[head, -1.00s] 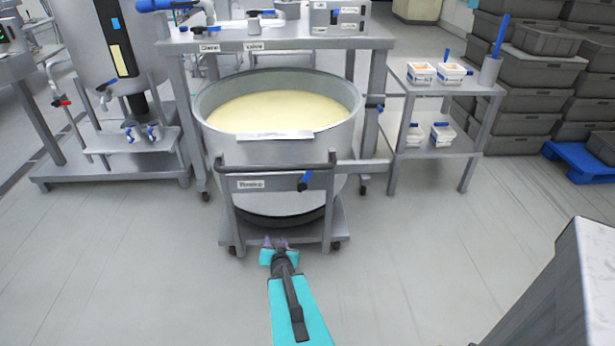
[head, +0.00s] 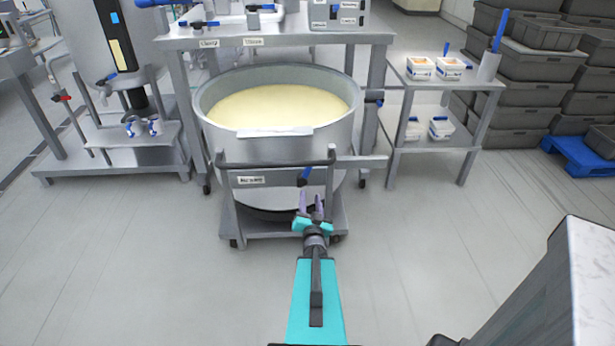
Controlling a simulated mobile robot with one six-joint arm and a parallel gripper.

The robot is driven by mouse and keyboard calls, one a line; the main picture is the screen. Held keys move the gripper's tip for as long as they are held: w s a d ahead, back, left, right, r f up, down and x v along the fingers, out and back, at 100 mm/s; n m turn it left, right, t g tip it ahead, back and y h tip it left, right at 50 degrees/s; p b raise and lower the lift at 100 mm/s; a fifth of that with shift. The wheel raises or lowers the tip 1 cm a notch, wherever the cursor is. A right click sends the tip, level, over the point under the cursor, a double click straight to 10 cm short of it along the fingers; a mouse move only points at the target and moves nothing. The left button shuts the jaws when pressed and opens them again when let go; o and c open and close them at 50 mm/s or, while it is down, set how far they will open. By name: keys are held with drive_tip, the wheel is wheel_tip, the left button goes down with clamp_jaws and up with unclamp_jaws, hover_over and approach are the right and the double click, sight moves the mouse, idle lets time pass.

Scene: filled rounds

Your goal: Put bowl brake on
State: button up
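A large steel bowl (head: 225,148) holds a pale yellow mass and stands on a wheeled frame (head: 227,230). On the frame's front rail is a small label plate (head: 250,180), its text too small to read surely. Right of it is a blue-handled lever (head: 304,177), slanting down to the left; I take it for the brake. My gripper (head: 311,200), with purple fingers on a cyan arm, is open and empty. In the picture its fingertips are just below the lever. I see no contact with it.
A metal bench (head: 300,40) with pipes and valves stands behind the bowl. A shelf cart (head: 440,148) with small tubs is at right, near stacked grey crates (head: 515,90). A grey block (head: 545,300) fills the lower right corner. The floor left of my arm is clear.

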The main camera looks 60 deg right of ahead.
drive_tip(key=shift+w+d, duration=0.1)
drive_tip(key=b, duration=1.3)
approach(308, 173)
drive_tip(key=x, duration=0.3)
drive_tip(key=shift+w+d, duration=0.4)
drive_tip(key=shift+w, duration=0.05)
drive_tip(key=shift+x, duration=2.15)
drive_tip(key=shift+c, duration=0.5)
clamp_jaws()
